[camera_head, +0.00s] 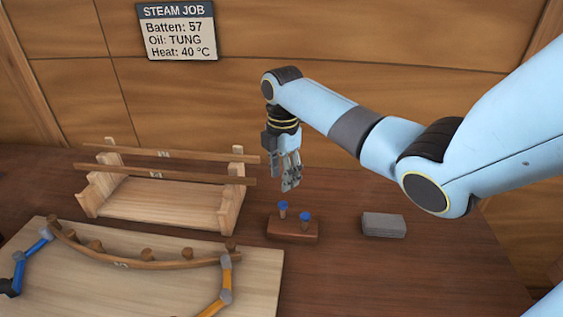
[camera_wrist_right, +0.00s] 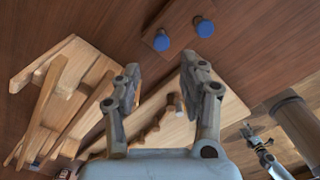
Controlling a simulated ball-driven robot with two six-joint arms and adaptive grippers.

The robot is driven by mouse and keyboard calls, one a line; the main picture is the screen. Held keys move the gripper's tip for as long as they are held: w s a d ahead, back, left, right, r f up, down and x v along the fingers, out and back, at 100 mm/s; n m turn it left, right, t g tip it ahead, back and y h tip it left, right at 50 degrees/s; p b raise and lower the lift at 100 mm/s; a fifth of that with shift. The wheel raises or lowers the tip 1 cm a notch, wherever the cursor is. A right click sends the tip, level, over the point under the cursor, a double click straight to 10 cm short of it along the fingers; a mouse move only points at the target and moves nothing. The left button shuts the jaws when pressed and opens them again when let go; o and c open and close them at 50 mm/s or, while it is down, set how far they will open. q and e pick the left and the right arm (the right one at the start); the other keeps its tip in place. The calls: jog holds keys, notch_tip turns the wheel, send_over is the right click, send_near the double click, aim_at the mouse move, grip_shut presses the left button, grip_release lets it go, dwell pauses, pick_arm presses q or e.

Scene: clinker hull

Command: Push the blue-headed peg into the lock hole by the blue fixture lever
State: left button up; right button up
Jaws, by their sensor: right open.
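Two blue-headed pegs, one on the left (camera_head: 283,206) and one on the right (camera_head: 305,216), stand upright in a small brown block (camera_head: 292,231). The blue fixture lever (camera_head: 36,245) is at the left end of the pale board (camera_head: 150,295); I cannot make out its lock hole. My right gripper (camera_head: 289,186) is open and empty, pointing down above and a little behind the pegs. In the right wrist view both blue heads (camera_wrist_right: 162,40) (camera_wrist_right: 204,27) are beyond the open fingertips (camera_wrist_right: 160,70). My left gripper does not show in the head view.
An orange lever (camera_head: 226,285) and a curved batten (camera_head: 150,265) are on the board. A wooden rack (camera_head: 160,200) with straight battens stands behind it. A grey block (camera_head: 384,225) lies right of the pegs. The table's right front is clear.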

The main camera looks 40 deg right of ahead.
aim_at(283, 203)
jog(key=shift+s+a+f+b, duration=0.15)
jog(key=shift+f+b, duration=0.4)
jog(key=shift+f, duration=0.35)
notch_tip(283, 203, down, 6)
jog(key=b, duration=0.5)
jog(key=shift+r+b, duration=0.1)
jog(key=shift+b, duration=0.3)
jog(key=shift+f+b, duration=0.3)
jog(key=shift+f, duration=0.3)
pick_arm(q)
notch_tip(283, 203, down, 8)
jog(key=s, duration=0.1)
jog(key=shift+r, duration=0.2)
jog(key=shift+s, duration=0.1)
pick_arm(e)
jog(key=shift+c, duration=0.4)
grip_shut()
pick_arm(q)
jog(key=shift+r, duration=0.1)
pick_arm(e)
jog(key=shift+r, duration=0.15)
pick_arm(q)
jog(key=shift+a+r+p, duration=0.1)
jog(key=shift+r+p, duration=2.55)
jog(key=shift+p, duration=0.15)
pick_arm(e)
jog(key=shift+r, duration=2.4)
